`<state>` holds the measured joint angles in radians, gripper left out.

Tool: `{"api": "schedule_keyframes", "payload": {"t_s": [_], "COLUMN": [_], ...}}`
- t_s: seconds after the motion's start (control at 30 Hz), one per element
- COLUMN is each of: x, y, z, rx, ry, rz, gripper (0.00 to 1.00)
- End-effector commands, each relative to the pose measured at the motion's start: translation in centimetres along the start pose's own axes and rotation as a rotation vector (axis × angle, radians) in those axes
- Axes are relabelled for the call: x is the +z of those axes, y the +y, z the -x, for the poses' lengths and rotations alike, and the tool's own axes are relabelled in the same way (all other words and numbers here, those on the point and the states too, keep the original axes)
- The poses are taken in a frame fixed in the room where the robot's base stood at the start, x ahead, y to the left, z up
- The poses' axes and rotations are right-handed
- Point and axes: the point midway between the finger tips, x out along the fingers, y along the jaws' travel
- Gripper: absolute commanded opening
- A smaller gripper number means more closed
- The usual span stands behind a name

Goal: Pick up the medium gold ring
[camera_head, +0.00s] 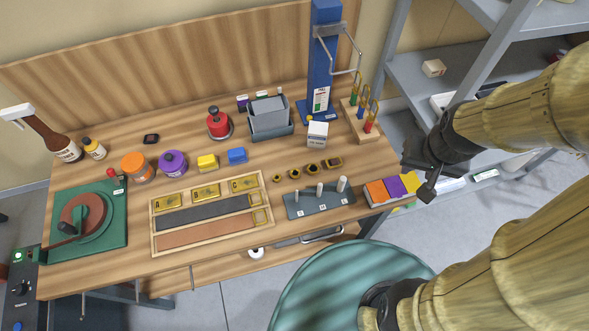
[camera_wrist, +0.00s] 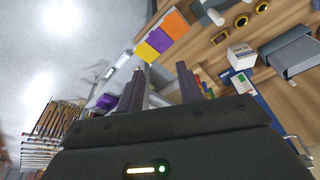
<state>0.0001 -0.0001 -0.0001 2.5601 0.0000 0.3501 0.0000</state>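Several small gold rings with dark centres lie in a row on the wooden table, behind the grey peg stand (camera_head: 318,200). They grow in size from left to right: a small one (camera_head: 277,178), a medium gold ring (camera_head: 295,174) and a larger one (camera_head: 312,169). A squarer gold and dark piece (camera_head: 334,162) lies at the right end. Rings also show at the top of the wrist view, including one in the middle of their row (camera_wrist: 241,21). My gripper (camera_head: 424,180) is right of the rings, beyond the table's right edge. Its fingers (camera_wrist: 161,88) are apart and empty.
A white box (camera_head: 317,134) and a grey bin (camera_head: 270,120) stand behind the rings. A wooden tray (camera_head: 154,238) lies left. A shelf rack (camera_head: 400,70) stands right.

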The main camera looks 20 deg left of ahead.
Motion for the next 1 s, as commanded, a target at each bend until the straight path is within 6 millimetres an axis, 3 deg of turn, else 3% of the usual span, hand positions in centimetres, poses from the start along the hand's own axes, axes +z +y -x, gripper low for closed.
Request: {"api": "schedule_keyframes", "payload": {"t_s": [0.03,0.1,0.33,0.67,1.0], "x": [0.0,0.0,-0.4,-2.1,-5.7], "y": [0.0,0.0,-0.5,-3.8,-8.8], "z": [0.0,0.0,-2.2,-10.0,-17.2], "rx": [0.000,0.000,-0.025,-0.168,-0.417], "ry": [0.000,-0.001,-0.098,-0.503,-0.976], "rz": [0.000,-0.001,-0.106,-0.546,-0.973], "gripper": [0.36,0.48,0.49,0.49,0.49]}}
